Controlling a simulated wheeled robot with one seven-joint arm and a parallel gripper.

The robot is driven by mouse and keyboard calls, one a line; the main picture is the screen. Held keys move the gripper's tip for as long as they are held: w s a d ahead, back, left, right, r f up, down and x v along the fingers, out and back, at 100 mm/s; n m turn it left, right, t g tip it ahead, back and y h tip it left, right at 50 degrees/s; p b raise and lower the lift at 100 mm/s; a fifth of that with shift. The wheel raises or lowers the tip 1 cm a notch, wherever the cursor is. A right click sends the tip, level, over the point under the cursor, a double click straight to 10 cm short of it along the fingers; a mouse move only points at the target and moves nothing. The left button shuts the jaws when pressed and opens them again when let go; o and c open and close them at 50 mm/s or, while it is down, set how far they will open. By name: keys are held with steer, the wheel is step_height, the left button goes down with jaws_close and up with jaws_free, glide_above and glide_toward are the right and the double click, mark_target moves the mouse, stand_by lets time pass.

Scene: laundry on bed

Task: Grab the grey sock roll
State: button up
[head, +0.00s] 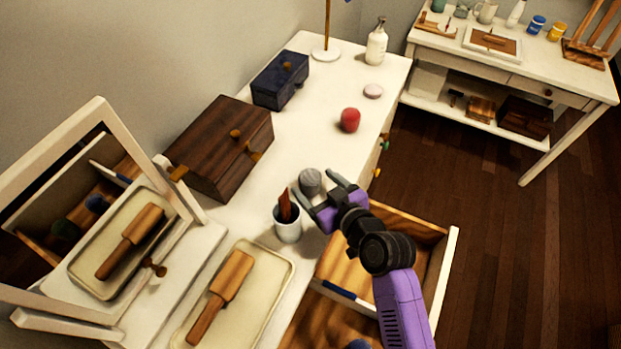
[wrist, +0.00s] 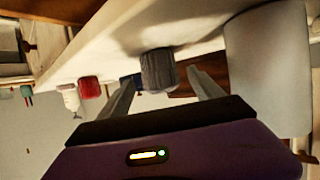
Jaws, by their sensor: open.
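The grey sock roll (head: 310,181) stands on the white dresser top (head: 295,130), near its front edge. It is a small ribbed grey cylinder. My gripper (head: 316,184) is open, with its fingertips at either side of the roll. In the wrist view the roll (wrist: 158,70) shows ahead, between the two fingers of my gripper (wrist: 162,88). The fingers look apart from the roll. I cannot tell how deep the roll sits between them.
A white cup (head: 288,231) holding a brown item stands close beside my gripper. An open drawer (head: 390,225) lies below my arm. A red roll (head: 350,120), a dark wooden box (head: 222,145), a blue box (head: 280,80) and a tray with a brush (head: 262,290) are on the dresser.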

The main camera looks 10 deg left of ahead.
steer(key=shift+x, duration=1.3)
steer(key=c, duration=1.4)
steer(key=shift+r, duration=0.15)
